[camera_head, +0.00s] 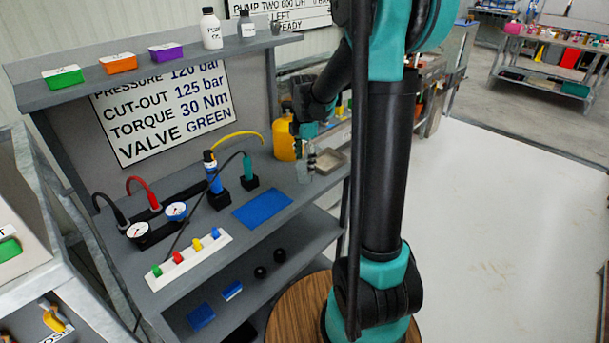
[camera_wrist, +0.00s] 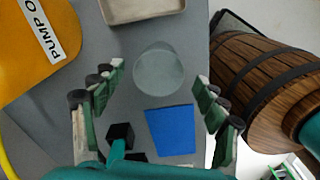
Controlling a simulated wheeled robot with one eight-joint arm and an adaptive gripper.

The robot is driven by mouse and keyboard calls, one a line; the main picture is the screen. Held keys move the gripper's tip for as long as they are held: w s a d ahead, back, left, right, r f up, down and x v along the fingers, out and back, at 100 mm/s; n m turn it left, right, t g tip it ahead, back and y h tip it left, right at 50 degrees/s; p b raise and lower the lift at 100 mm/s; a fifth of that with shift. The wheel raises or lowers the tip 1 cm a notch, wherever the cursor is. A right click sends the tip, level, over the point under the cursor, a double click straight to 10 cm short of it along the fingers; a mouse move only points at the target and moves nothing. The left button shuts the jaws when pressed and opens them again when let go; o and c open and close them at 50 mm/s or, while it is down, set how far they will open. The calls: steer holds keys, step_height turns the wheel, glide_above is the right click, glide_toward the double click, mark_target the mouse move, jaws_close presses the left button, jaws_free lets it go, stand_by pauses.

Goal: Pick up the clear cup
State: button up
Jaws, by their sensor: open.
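The clear cup (camera_wrist: 158,68) shows in the wrist view as a pale, see-through round shape, seen from above on the grey bench top. It lies between and a little beyond the fingertips of my gripper (camera_wrist: 158,82), which is open and empty, with one finger on each side and gaps to the cup. In the head view the cup (camera_head: 304,173) is faint and stands upright near the bench's right end. My gripper (camera_head: 304,157) is at its top there, and partly hides it. I cannot tell how far the fingers reach down around it.
A metal tray (camera_head: 329,161) lies close to the cup on the right. A yellow pump oil container (camera_head: 284,142) stands behind it. A blue mat (camera_head: 262,208) and a black block with a teal tool (camera_head: 249,178) are on the left. A wooden barrel (camera_wrist: 262,75) stands beside the bench.

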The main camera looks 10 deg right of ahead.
steer(key=shift+f, duration=2.35)
steer(key=shift+c, duration=0.6)
steer(key=c, duration=1)
